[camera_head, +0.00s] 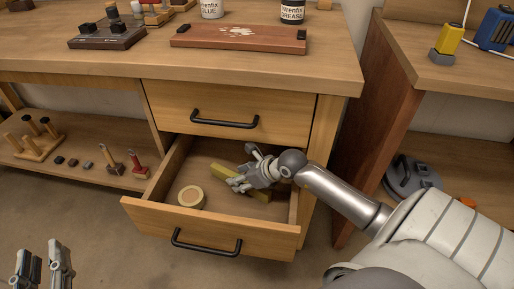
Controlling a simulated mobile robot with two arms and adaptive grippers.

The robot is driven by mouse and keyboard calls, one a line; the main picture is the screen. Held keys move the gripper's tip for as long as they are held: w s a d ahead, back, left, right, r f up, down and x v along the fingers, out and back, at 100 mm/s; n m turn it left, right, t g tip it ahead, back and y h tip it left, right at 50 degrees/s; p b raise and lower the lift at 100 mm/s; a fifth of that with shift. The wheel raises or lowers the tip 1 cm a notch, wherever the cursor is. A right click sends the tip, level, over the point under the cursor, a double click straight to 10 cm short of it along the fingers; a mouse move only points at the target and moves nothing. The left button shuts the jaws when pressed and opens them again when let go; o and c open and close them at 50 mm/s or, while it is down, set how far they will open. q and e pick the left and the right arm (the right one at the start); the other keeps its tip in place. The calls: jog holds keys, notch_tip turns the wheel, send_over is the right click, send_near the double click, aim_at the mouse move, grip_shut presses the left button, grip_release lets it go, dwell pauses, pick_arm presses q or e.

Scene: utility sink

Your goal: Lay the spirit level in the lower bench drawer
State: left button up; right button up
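The lower bench drawer (216,226) is pulled out. The yellow spirit level (226,170) is inside it, slanting across the right part of the drawer. My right gripper (240,181) reaches into the drawer from the right and is at the level, covering part of it. Whether its fingers are closed around the level is not clear, nor whether the level rests fully on the drawer floor. My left gripper (43,268) is at the bottom left, open and empty, with a gap between its fingers, away from the drawer.
A round tan roll (191,196) lies at the left in the lower drawer. The upper drawer (230,110) above it is shut. A shelf with pegs and small tools (80,160) is at the left. A cabinet (375,110) stands at the right. The benchtop (130,66) has bottles and a board.

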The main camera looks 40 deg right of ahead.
jog(key=p+v, duration=0.1)
jog(key=v, duration=0.4)
jog(key=shift+s+r, duration=0.1)
jog(key=shift+r, duration=0.15)
jog(key=p+v, duration=0.1)
jog(key=v, duration=0.3)
jog(key=shift+s+r+p, duration=0.2)
jog(key=shift+p, duration=0.2)
pick_arm(q)
jog(key=s+a+f+g+y, duration=0.1)
jog(key=s+f+g, duration=0.2)
jog(key=f, duration=0.3)
jog(key=s+a+f+g+y, duration=0.1)
jog(key=s+a+f+g, duration=0.1)
jog(key=f+g, duration=0.3)
jog(key=shift+s+a+f+y, duration=0.25)
jog(key=shift+s+f+y, duration=0.25)
jog(key=shift+f, duration=0.4)
pick_arm(e)
jog(key=shift+s+d+r, duration=0.15)
jog(key=shift+s+r, duration=0.15)
pick_arm(q)
jog(key=shift+s, duration=0.1)
